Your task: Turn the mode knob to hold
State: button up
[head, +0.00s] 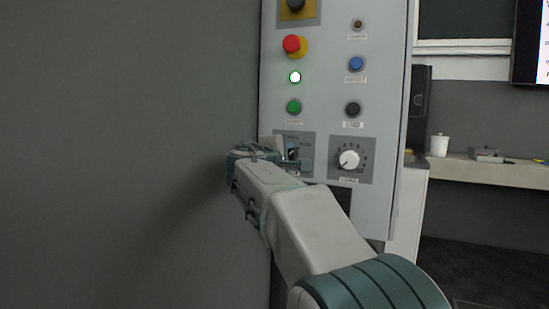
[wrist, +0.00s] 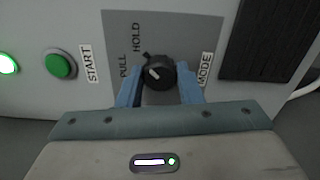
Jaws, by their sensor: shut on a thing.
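The black mode knob (wrist: 158,66) sits on a grey plate (wrist: 190,32) marked PULL, HOLD and MODE in the wrist view. A white mark on the knob slants towards the upper left, on the side of the PULL and HOLD labels; which label it lines up with I cannot tell. My gripper (wrist: 159,80) has its two blue fingers on either side of the knob, shut on it. In the head view my gripper (head: 290,158) is at the panel's lower left and hides most of the knob and its plate.
The grey panel (head: 385,60) also carries a red stop button (head: 292,45), a lit white lamp (head: 295,77), a green start button (head: 293,107) and a white dial (head: 348,160) right of my gripper. A bench (head: 490,172) with a white cup (head: 439,145) stands behind at right.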

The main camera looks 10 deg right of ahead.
jog(key=shift+a+r, duration=0.25)
jog(key=shift+r, duration=0.05)
jog(key=o, duration=1)
jog(key=shift+a, duration=0.1)
jog(key=shift+c, duration=0.2)
jog(key=v, duration=1.3)
jog(key=shift+s+p, duration=0.35)
jog(key=shift+a, duration=0.1)
